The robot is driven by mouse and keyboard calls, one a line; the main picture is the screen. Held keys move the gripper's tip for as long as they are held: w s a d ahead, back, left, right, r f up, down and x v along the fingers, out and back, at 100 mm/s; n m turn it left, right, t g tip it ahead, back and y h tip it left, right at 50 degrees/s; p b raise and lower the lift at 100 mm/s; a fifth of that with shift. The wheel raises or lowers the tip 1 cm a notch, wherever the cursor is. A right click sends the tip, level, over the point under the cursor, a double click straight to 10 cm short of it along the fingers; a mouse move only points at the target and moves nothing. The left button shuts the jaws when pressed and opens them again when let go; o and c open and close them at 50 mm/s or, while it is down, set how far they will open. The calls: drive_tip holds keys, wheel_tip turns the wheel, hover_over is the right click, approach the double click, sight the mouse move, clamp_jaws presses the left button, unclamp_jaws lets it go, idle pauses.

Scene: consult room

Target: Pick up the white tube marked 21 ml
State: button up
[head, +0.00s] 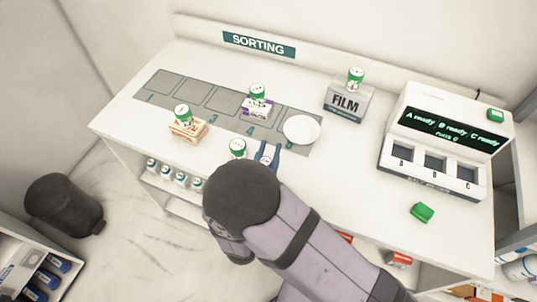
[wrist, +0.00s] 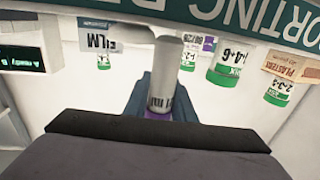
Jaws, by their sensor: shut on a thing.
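My gripper (wrist: 160,95) has its blue fingers closed around a white tube (wrist: 166,75) in the wrist view. The tube has dark print low on its side and a purple band at its lower end in that picture. The print is too partial to read, so I cannot confirm 21 ml. In the head view my gripper (head: 267,155) is over the front part of the white counter, and the tube is mostly hidden there.
A green-topped bottle (head: 237,147) stands just left of my gripper, and a white round dish (head: 301,130) is just beyond it. Boxes topped with bottles include the FILM box (head: 346,103). A display machine (head: 440,145) and green block (head: 422,212) are right.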

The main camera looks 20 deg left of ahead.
wheel_tip(320, 180, up, 9)
drive_tip(key=shift+r+b, duration=0.2)
drive_tip(key=shift+b, duration=0.15)
idle(0.3)
